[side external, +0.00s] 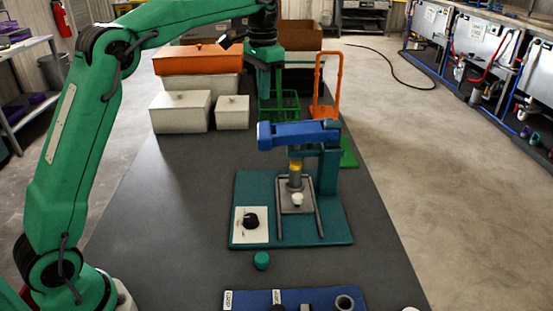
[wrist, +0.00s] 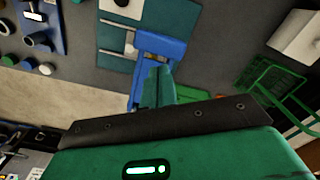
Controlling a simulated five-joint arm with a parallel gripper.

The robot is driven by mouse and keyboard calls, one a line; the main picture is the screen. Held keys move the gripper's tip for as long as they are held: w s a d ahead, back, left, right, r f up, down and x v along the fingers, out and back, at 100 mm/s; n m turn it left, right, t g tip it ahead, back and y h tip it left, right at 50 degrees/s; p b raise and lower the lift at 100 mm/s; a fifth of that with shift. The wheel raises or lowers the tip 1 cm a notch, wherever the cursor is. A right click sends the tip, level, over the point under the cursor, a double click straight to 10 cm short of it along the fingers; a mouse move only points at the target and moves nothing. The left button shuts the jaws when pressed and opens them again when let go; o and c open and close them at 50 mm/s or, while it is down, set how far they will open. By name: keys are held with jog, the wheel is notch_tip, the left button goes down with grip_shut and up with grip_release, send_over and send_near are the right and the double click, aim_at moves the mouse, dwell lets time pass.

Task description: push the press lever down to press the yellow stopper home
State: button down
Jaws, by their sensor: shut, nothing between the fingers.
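The press stands on a teal base (side external: 240,190). Its blue lever (side external: 295,134) lies roughly level, joined to the teal post at the right, with its free end at the left. The yellow stopper (side external: 295,165) shows below the lever, on top of a grey cylinder (side external: 295,181). My gripper (side external: 265,92) points down above and seemingly behind the lever's free end; contact cannot be made out. In the wrist view my gripper's fingers (wrist: 157,84) are shut and empty, overlapping the blue lever (wrist: 162,47). The stopper is hidden there.
A green wire rack (side external: 290,103) and an orange frame (side external: 328,90) stand behind the press. White boxes (side external: 180,112) stand at the back left. A teal cap (side external: 261,260) and a blue tray (side external: 255,299) are in front. The table left of the press is clear.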

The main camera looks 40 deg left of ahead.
notch_tip(320, 180, up, 3)
jog(key=shift+r, duration=0.15)
dwell(0.4)
jog(key=shift+s+r, duration=0.1)
jog(key=shift+s, duration=0.05)
jog(key=s+d+r+n+t, duration=0.2)
jog(key=s+t, duration=0.1)
jog(key=s, duration=1.3)
jog(key=s+d+f+n+t, duration=0.1)
jog(key=s+f+t, duration=0.1)
jog(key=s+f, duration=0.9)
jog(key=s, duration=0.3)
jog(key=shift+s+f+t, duration=0.2)
jog(key=shift+s+t, duration=0.1)
jog(key=shift+s, duration=0.1)
